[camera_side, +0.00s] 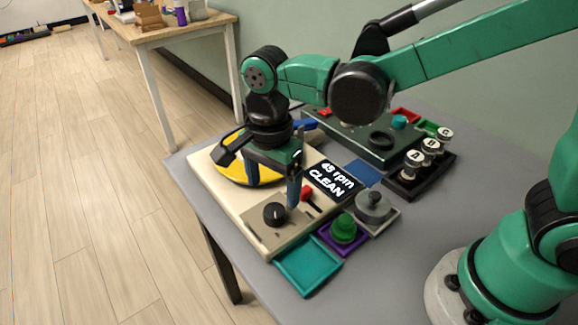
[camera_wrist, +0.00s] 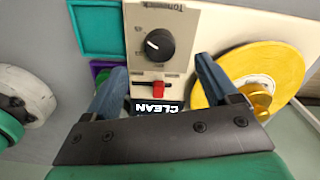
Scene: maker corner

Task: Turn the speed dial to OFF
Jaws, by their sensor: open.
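The black round dial (camera_side: 274,214) sits on the front panel of a cream turntable (camera_side: 207,185). In the wrist view the dial (camera_wrist: 160,45) has a white pointer mark toward its left side; no OFF label is readable. A red lever (camera_wrist: 158,90) is beside the dial and also shows in the side view (camera_side: 306,193). A black display (camera_side: 331,180) reads "45 rpm CLEAN". My gripper (camera_side: 272,187) is open and empty, pointing down over the turntable, behind the dial and apart from it. In the wrist view its fingers (camera_wrist: 160,66) are spread wider than the dial.
A yellow disc (camera_side: 235,170) lies on the turntable, partly behind my gripper. A teal tray (camera_side: 308,266), a purple tray with a green knob (camera_side: 344,228) and a grey knobbed block (camera_side: 373,205) stand close by. A dark green box (camera_side: 350,135) and capped jars (camera_side: 430,150) are farther back.

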